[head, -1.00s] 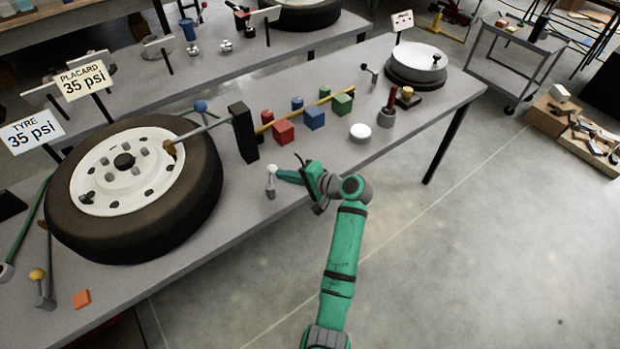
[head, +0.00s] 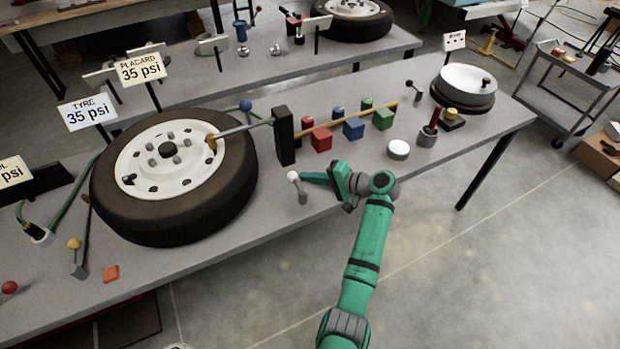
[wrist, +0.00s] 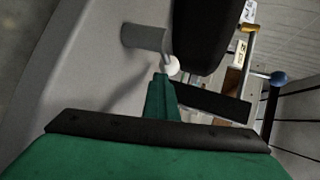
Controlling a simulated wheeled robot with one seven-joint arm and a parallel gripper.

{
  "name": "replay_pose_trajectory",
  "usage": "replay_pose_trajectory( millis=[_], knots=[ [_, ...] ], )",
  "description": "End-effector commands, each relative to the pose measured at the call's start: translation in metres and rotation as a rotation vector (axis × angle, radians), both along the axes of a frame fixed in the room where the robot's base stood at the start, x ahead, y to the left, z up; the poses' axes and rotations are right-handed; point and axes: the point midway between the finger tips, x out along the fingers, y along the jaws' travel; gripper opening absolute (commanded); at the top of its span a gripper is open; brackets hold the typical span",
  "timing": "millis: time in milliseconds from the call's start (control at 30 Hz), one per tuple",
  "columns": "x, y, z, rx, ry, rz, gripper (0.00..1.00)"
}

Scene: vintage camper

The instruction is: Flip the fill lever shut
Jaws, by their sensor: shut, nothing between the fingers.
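A short lever with a white ball knob (head: 293,176) stands on a grey base at the bench's front edge, right of the tyre. No label on it is readable, so I cannot tell whether it is the fill lever. In the wrist view the white knob (wrist: 172,66) is just beyond my fingertips, with its grey cylindrical base to the left. My gripper (head: 303,177) is shut and empty, its green fingers pointing left at the knob. It also shows in the wrist view (wrist: 160,78). I cannot tell whether the tips touch the knob.
A large tyre (head: 236,185) lies on the grey bench. A yellow-knobbed lever (head: 75,244) and a red knob (head: 9,287) are at left.

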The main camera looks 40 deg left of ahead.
Motion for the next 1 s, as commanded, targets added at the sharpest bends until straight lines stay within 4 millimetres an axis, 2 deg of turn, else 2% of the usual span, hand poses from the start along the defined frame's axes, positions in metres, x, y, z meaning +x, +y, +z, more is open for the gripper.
replay_pose_trajectory(
  millis=[700,867,1000],
  knots=[
    [-0.004,0.007,-0.001,-0.001,0.001,0.008,0.00],
    [0.001,-0.004,-0.003,-0.001,0.002,0.005,0.00],
    [0.012,-0.026,-0.007,0.000,0.002,-0.001,0.00]
  ],
)
